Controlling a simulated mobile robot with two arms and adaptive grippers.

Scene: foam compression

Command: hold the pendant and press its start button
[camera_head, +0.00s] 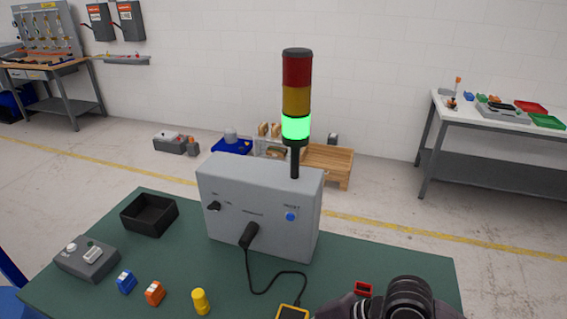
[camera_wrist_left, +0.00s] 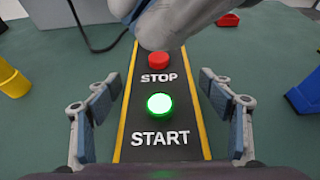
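The pendant (camera_head: 293,313) shows at the bottom edge of the head view as a yellow-edged end with a black cable. In the left wrist view its dark face (camera_wrist_left: 159,105) has a red STOP button (camera_wrist_left: 159,60) and a brightly lit green START button (camera_wrist_left: 159,105). My left gripper (camera_wrist_left: 160,85) has its fingers spread on either side of the pendant, with slim strips of table between. A pale grey part, apparently of my right gripper (camera_wrist_left: 158,25), is over the pendant's far end beyond STOP; its fingers cannot be made out. My right wrist (camera_head: 405,295) is in the head view's lower right.
A grey control box (camera_head: 262,205) stands on the green table, its stack light (camera_head: 296,127) lit green. A black tray (camera_head: 149,214), grey device (camera_head: 87,258), blue block (camera_head: 126,281), orange block (camera_head: 155,293) and yellow cylinder (camera_head: 201,301) are to the left. A red piece (camera_head: 363,288) lies right.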

